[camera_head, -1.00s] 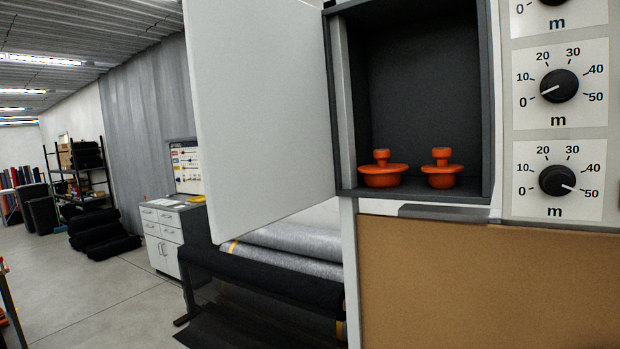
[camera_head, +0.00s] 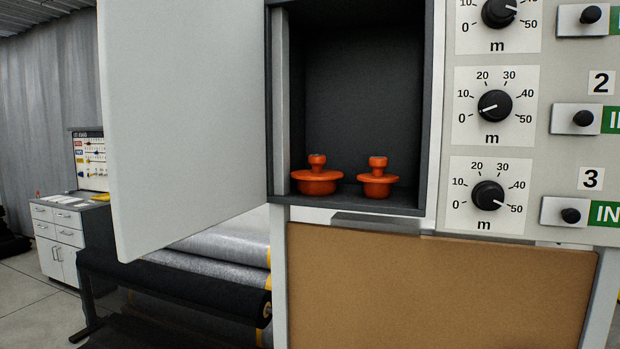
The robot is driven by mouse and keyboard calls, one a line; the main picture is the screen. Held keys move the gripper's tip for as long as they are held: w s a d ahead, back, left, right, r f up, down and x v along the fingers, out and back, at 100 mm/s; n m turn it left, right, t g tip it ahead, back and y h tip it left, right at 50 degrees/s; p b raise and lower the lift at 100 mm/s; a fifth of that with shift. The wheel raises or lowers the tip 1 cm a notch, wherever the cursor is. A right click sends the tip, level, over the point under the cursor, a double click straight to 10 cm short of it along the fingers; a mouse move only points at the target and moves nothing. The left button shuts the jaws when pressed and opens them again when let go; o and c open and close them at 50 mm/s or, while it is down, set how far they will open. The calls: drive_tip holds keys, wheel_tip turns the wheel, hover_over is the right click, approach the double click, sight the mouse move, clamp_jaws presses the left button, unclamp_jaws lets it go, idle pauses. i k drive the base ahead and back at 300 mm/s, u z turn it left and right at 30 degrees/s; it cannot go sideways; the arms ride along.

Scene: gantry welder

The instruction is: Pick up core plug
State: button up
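Two orange plugs stand upright side by side on the floor of an open dark cabinet (camera_head: 360,90). The left plug (camera_head: 316,183) has a wide flange and a short knob on top. The right plug (camera_head: 377,185) looks much the same, with a slightly narrower flange. I cannot tell from the frame whether either is the core plug by name. My gripper is not in view.
The cabinet's white door (camera_head: 185,120) stands open to the left. A panel with dials (camera_head: 488,196) and switches (camera_head: 571,216) is on the right. A brown board (camera_head: 430,290) is below. Fabric rolls (camera_head: 215,250) lie at lower left, with a drawer unit (camera_head: 65,240) beyond.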

sight(316, 181)
drive_tip(key=i, duration=0.9)
drive_tip(key=z, duration=0.1)
